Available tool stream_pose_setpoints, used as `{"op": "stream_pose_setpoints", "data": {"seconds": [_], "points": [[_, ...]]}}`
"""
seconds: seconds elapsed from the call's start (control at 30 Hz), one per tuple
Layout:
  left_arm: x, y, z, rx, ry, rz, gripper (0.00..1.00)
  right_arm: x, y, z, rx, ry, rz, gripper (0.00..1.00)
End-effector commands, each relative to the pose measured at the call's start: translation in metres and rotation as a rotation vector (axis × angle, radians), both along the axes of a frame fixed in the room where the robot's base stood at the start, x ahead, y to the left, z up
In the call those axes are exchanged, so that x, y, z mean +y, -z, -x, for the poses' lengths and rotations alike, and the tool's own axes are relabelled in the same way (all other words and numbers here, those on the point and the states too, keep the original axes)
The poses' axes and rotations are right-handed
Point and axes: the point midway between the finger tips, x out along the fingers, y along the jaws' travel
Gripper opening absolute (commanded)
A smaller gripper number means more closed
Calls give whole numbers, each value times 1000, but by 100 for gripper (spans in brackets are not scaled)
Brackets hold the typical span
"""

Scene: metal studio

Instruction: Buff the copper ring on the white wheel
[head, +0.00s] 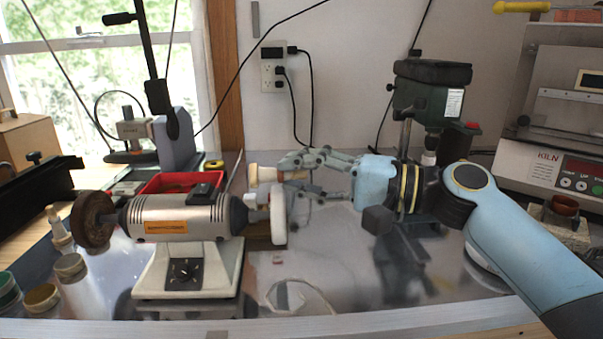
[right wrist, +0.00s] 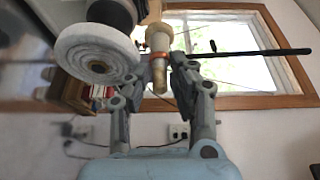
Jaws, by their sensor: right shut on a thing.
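The bench buffer (head: 180,215) stands left of centre in the head view, with the white wheel (head: 278,213) at its right end and a brown wheel (head: 92,220) at its left. In the right wrist view the white wheel (right wrist: 97,52) is at upper left. My right gripper (head: 288,178) is shut on a wooden holder (head: 262,174), just behind and above the white wheel in the head view. In the right wrist view, the copper ring (right wrist: 158,56) shows as a reddish band around the holder, right of the wheel. Whether it touches the wheel is unclear. My left gripper is out of view.
A red tray (head: 180,182) sits behind the buffer. A green drill press (head: 430,90) stands behind my right arm, and a kiln (head: 555,120) at the right. Several jars (head: 42,298) are at front left. The bench's front middle is mostly clear.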

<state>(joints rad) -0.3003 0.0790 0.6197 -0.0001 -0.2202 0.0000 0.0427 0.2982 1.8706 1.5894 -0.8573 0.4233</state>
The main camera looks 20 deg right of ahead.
Motion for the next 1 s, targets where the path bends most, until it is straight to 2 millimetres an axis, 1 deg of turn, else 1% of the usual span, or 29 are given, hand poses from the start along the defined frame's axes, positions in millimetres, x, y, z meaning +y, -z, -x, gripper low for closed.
{"op": "stream_pose_setpoints", "data": {"seconds": [0.03, 0.13, 0.57, 1.0], "points": [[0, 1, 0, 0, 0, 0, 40, -2, 9, 1, 13, 2, 10, 0], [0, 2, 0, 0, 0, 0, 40, -3, 9, 1, 13, 2, 11, 0], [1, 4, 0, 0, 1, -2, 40, -5, 10, 1, 14, 3, 12, 0], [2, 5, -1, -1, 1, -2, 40, -1, 5, 0, 5, 2, 3, 0]]}}
